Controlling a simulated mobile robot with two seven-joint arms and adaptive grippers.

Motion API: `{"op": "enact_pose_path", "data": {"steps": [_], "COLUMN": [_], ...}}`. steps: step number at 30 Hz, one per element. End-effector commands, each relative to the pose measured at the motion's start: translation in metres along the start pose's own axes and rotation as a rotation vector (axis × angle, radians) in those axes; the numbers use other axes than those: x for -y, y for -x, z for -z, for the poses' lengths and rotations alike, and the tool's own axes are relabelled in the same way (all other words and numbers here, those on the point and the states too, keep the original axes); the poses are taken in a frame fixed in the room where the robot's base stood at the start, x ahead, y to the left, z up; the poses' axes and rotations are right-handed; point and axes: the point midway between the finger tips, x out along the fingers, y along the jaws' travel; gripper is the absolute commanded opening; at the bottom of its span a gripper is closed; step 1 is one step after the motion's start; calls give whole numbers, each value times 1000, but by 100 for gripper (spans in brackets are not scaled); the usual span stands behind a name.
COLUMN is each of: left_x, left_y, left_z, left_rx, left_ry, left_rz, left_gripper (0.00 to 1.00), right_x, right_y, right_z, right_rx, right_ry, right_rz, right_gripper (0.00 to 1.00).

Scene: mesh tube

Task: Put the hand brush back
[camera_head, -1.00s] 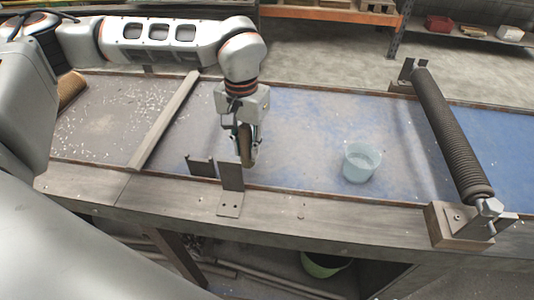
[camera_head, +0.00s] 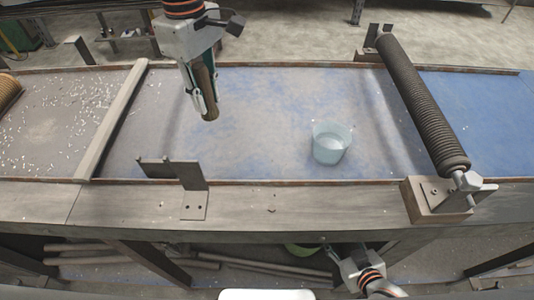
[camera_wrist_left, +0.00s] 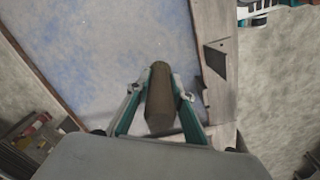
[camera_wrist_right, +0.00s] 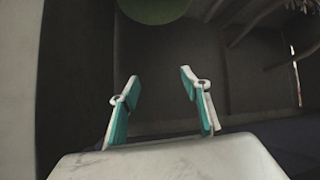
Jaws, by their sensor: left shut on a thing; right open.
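My left gripper (camera_head: 204,102) is shut on a long brown thing (camera_head: 208,92), which I take to be the hand brush. It hangs down between the fingers above the blue-grey bench bed, left of the pale cup. In the left wrist view the brush (camera_wrist_left: 160,98) shows as a rounded brown block between both fingers; no bristles can be made out. My right gripper (camera_head: 352,262) is low in front of the bench edge. In the right wrist view it (camera_wrist_right: 160,90) is open and empty.
A translucent pale blue cup (camera_head: 331,146) stands on the bed. A dark ribbed roller (camera_head: 422,105) lies across the right. A metal bracket (camera_head: 185,175) rises at the front edge, and a wooden bar (camera_head: 112,120) crosses the left. A green tub (camera_wrist_right: 155,8) is below the bench.

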Motion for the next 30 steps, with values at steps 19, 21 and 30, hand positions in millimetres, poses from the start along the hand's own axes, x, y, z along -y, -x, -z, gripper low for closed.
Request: {"op": "enact_pose_path", "data": {"steps": [19,21,30], "left_x": [-47,-48,-49], "left_y": [72,75,52], "left_z": [-105,-111,-117], "left_rx": [-13,-14,-16], "left_ry": [952,1006,1074], "left_rz": [-16,-18,-13], "left_gripper": [0,0,0], "right_x": [12,12,10], "right_y": [-10,-10,-10], "right_z": [2,3,6], "right_rx": [-31,-35,-42], "right_ry": [1,1,3], "right_rz": [19,18,17], "right_gripper": [47,47,47]}}
